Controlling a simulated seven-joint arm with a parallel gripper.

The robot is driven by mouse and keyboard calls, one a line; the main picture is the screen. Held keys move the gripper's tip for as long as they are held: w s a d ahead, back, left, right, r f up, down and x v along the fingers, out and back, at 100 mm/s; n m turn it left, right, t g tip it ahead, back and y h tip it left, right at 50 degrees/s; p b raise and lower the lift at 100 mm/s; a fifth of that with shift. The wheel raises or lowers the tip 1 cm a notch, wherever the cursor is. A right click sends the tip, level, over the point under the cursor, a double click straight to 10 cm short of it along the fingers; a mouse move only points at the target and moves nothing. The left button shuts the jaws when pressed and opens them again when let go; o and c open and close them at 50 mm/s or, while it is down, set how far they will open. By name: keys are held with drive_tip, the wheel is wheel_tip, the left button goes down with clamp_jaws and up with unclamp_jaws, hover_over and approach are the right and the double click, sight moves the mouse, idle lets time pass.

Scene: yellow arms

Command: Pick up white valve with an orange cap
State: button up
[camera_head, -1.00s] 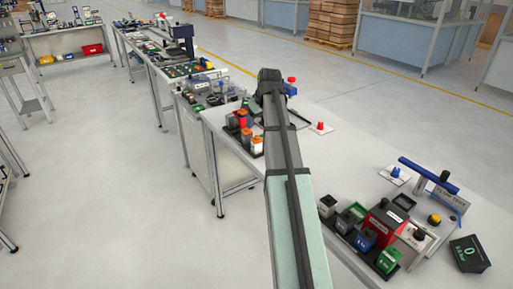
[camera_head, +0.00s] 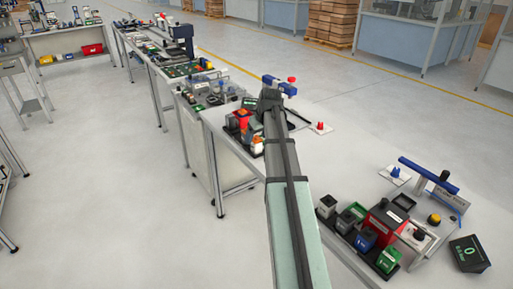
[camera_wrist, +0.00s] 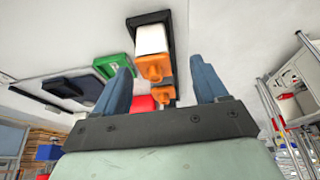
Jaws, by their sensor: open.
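In the wrist view, a white block-shaped valve with an orange cap (camera_wrist: 152,42) sits at the top end of a black rack (camera_wrist: 172,28). Its orange cap faces my gripper (camera_wrist: 160,66). The two blue fingers are apart, one on each side of the cap, and nothing is gripped. A second orange cap (camera_wrist: 168,94) shows just below it, its body hidden.
In the wrist view, a green block (camera_wrist: 110,64) and a red block (camera_wrist: 143,103) lie left of the rack. More coloured blocks (camera_head: 365,238) stand at the near right.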

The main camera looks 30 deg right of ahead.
sight(258, 139)
drive_tip(key=shift+d+x, duration=0.2)
drive_tip(key=shift+x, duration=1.1)
drive_tip(key=shift+d+x, duration=0.15)
drive_tip(key=shift+x, duration=1.15)
drive_tip(key=shift+s, duration=0.1)
drive_tip(key=shift+c, duration=0.3)
drive_tip(key=c, duration=1)
drive_tip(key=shift+r, duration=0.1)
